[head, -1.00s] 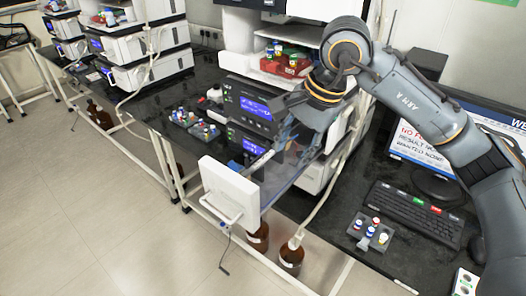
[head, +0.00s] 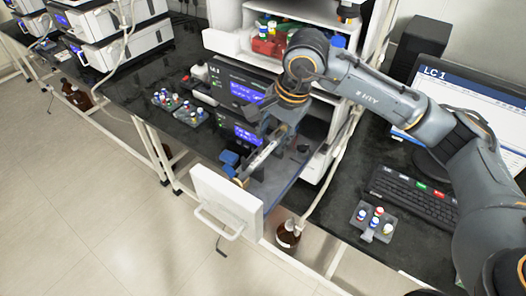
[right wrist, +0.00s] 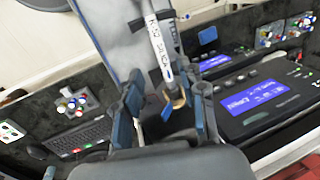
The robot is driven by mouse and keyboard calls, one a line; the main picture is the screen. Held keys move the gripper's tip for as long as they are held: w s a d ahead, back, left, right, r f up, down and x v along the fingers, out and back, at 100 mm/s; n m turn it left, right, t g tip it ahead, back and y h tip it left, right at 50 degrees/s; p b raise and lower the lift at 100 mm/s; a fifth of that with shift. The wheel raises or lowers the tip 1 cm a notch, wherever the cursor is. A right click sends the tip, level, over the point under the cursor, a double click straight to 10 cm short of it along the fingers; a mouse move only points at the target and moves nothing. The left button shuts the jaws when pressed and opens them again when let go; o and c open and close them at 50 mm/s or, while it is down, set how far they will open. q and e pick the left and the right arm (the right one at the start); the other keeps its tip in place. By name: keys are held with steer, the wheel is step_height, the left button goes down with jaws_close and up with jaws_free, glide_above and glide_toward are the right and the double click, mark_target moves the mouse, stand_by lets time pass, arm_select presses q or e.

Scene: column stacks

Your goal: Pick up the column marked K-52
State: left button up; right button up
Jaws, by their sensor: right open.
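A slim silver column (right wrist: 157,45) with dark lettering that seems to begin with K-52 stands out in the right wrist view, with a brass-coloured end fitting. It lies between the two blue-grey fingers of my right gripper (right wrist: 165,102), which are apart, with a gap visible on the left side. In the head view the column (head: 262,155) slants over the pulled-out drawer (head: 275,180), and my right gripper (head: 268,148) is over it, partly hiding it. I cannot tell whether a finger touches it. My left gripper is not in view.
The drawer's white front panel (head: 225,203) with its handle sticks out over the aisle. Instrument modules with blue displays (head: 245,92) stand behind. Vial racks (head: 180,106) and (head: 373,222), a keyboard (head: 413,198) and a monitor (head: 470,105) are on the black bench. A brown bottle (head: 288,234) stands below.

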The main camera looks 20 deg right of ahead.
mark_target(265, 153)
steer(key=shift+p+x, duration=1)
steer(key=shift+x, duration=0.25)
steer(key=shift+p+x, duration=0.35)
steer(key=shift+x, duration=0.8)
steer(key=shift+w+a+f, duration=0.15)
steer(key=shift+f, duration=0.25)
steer(key=shift+c, duration=0.6)
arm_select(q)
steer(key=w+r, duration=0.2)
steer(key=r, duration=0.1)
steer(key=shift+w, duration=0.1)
arm_select(e)
jaws_close()
